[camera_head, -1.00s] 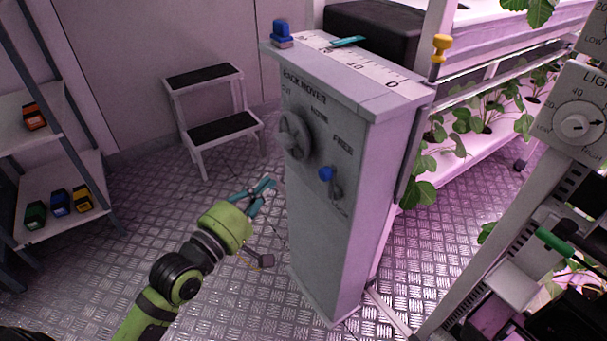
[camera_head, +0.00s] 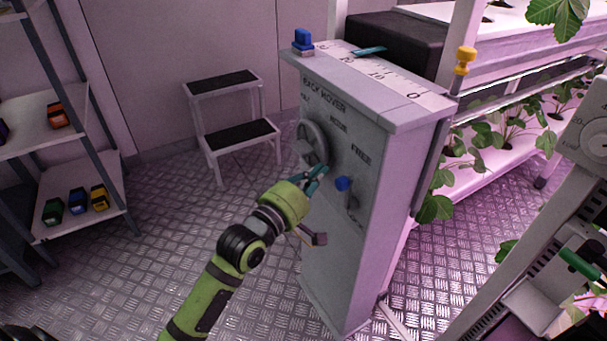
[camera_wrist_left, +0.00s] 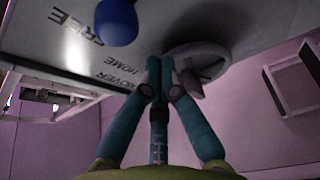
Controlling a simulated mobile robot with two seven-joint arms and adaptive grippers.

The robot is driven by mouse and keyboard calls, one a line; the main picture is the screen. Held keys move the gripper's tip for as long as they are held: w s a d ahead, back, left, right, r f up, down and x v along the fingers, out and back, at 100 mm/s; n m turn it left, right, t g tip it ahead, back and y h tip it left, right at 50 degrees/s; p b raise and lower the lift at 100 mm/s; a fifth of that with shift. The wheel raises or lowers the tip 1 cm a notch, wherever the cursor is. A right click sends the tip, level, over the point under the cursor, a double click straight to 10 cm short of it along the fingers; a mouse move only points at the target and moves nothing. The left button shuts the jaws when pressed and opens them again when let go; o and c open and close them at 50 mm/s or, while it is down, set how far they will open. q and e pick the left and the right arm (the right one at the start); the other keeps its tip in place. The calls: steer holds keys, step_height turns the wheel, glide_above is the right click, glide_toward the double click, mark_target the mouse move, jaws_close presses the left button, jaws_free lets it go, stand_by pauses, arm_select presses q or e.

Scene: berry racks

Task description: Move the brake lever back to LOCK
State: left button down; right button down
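The brake lever has a blue knob (camera_head: 342,184) and sits on the front panel of the grey rack mover post (camera_head: 325,240), below the word FREE. In the left wrist view the blue knob (camera_wrist_left: 116,22) is at the upper left. My left gripper (camera_head: 320,172) is in front of the panel, left of the knob, with the grey handwheel (camera_head: 312,143) just above. In the wrist view its teal fingertips (camera_wrist_left: 160,64) are together with nothing seen between them, near the handwheel (camera_wrist_left: 198,62). The knob is apart from the fingers. My right gripper is not in view.
A step stool (camera_head: 235,135) stands behind on the left, and a shelf (camera_head: 85,195) with small coloured boxes is at the far left. Plant racks (camera_head: 530,150) stand at the right. Floor left is clear.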

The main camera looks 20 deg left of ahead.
arm_select(q)
steer(key=shift+s+d, duration=0.55)
steer(key=shift+d, duration=0.25)
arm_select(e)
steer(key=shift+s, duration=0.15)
arm_select(q)
steer(key=shift+s+d, duration=0.1)
steer(key=shift+s, duration=0.05)
steer(key=shift+m, duration=0.3)
steer(key=shift+s+d, duration=0.1)
steer(key=shift+d, duration=0.05)
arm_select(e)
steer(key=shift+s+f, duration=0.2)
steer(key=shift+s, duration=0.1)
arm_select(q)
steer(key=shift+m, duration=0.3)
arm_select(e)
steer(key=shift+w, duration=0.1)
